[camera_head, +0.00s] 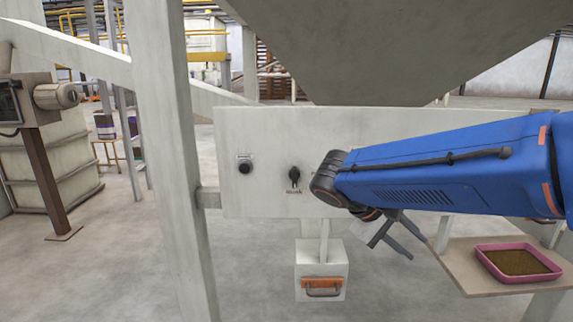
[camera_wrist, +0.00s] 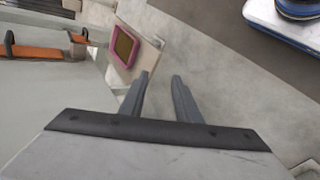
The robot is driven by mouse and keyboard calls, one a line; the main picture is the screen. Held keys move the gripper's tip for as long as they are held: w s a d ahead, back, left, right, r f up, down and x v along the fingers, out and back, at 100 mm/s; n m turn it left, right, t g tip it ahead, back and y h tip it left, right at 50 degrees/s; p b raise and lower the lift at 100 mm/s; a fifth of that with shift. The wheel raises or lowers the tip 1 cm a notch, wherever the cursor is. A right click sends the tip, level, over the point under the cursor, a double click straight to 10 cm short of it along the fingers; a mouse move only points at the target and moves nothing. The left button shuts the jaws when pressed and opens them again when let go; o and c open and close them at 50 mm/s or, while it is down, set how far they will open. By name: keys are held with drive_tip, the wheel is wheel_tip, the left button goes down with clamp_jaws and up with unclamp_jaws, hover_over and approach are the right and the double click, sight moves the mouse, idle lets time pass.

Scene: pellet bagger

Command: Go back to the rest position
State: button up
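My gripper (camera_head: 391,243) hangs below the wrist of my blue arm, in front of the pale control panel (camera_head: 262,190). In the wrist view its two grey fingers (camera_wrist: 161,85) stand apart with nothing between them, only floor behind. A black round knob (camera_head: 244,168) and a black rotary switch (camera_head: 294,178) are on the panel, left of my arm. My gripper is apart from both. The right part of the panel is hidden behind my arm.
A box with an orange handle (camera_head: 322,285) hangs below the panel. A pink tray (camera_head: 506,275) of brown pellets stands on a shelf (camera_head: 455,262) at right; the tray also shows in the wrist view (camera_wrist: 136,38). A pale post (camera_head: 168,150) stands at left. A hopper (camera_head: 390,50) overhangs above.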

drive_tip(key=s+f+m+t+y, duration=0.1)
drive_tip(key=s+f+y, duration=0.3)
drive_tip(key=s, duration=0.4)
drive_tip(key=s+f+m+t+y, duration=0.2)
drive_tip(key=s+f+y, duration=0.3)
drive_tip(key=s, duration=0.3)
drive_tip(key=shift+d+m+y, duration=0.3)
drive_tip(key=shift+d+m, duration=0.1)
drive_tip(key=shift+d, duration=0.05)
